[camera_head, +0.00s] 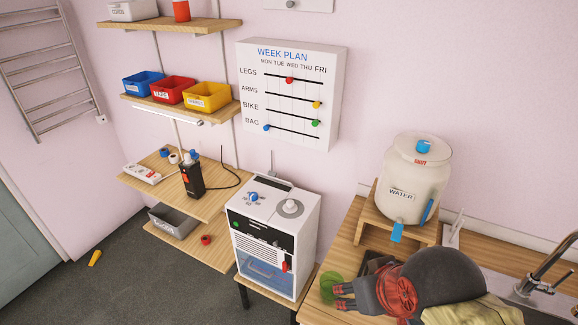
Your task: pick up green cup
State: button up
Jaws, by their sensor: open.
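A green, see-through cup (327,286) stands near the left edge of the wooden counter (322,316), at the bottom of the head view. My gripper (343,297) reaches in from the right, with its open fingers pointing left. The fingertips are right at the cup's right side. I cannot tell whether they touch the cup or partly surround it. My dark wrist and arm hide the counter to the right of the cup.
A water dispenser (412,170) stands on a wooden stand (370,222) behind my arm. A dark tray (375,262) lies close behind the gripper. A white appliance (300,245) stands left of the counter. A sink tap (545,270) is at the right.

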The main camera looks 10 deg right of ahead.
aim_at(328, 278)
jog(key=k+z, duration=0.15)
jog(key=z, duration=0.2)
jog(key=k+l+z, duration=0.1)
jog(key=z, duration=0.25)
jog(key=k+l+z, duration=0.1)
jog(key=z, duration=0.3)
jog(key=k, duration=0.05)
